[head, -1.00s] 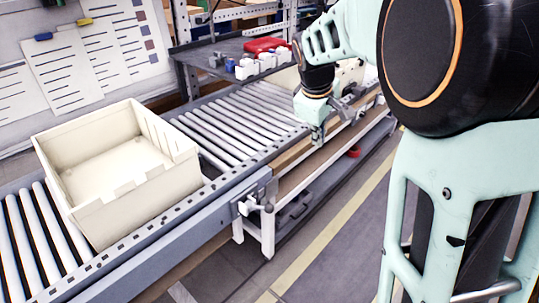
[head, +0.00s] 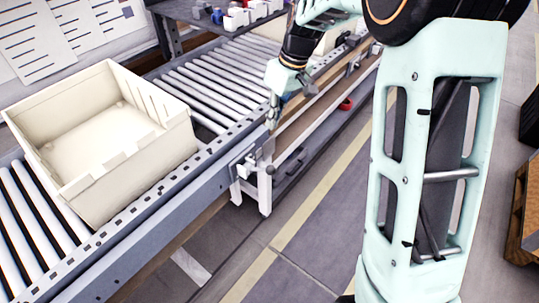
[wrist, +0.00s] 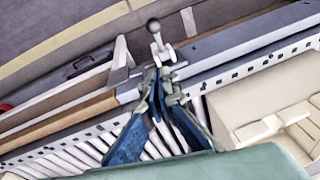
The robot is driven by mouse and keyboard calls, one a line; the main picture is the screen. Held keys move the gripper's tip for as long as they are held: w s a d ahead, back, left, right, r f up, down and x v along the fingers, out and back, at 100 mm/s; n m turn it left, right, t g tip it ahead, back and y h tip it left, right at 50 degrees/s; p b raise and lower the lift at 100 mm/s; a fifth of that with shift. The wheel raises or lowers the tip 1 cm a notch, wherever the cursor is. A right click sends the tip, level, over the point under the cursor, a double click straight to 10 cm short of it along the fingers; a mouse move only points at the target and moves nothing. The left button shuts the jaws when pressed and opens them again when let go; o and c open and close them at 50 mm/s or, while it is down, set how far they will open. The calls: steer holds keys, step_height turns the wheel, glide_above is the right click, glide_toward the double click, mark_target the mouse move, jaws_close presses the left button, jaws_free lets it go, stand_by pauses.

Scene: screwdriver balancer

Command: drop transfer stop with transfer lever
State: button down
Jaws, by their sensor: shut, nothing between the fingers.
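The transfer lever (wrist: 154,28) is a short rod with a grey ball knob, mounted on the side rail at the conveyor joint. In the wrist view it stands just beyond my fingertips; in the head view its bracket (head: 243,164) is small at the rail's end. My gripper (wrist: 159,76) is shut and empty, with blue-grey fingers pointing toward the lever. In the head view my gripper (head: 273,118) is above and beyond the bracket, apart from it. I cannot make out the transfer stop itself or whether it is raised.
An empty cream bin (head: 108,140) sits on the near rollers, left of the lever; its edge shows in the wrist view (wrist: 255,130). Bare rollers (head: 215,85) run behind. White bins (head: 240,17) stand on a shelf at the back.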

steer(key=shift+f, duration=0.1)
steer(key=x, duration=0.4)
steer(key=s+d+x, duration=0.1)
steer(key=x, duration=0.3)
steer(key=s+d+x, duration=0.1)
steer(key=x, duration=0.3)
steer(key=shift+a+f, duration=0.1)
steer(key=shift+f, duration=0.45)
steer(key=shift+f+b, duration=0.1)
steer(key=shift+b, duration=0.35)
steer(key=shift+s+d+f+y+b, duration=0.2)
steer(key=shift+d+y+b, duration=0.1)
steer(key=shift+b, duration=0.55)
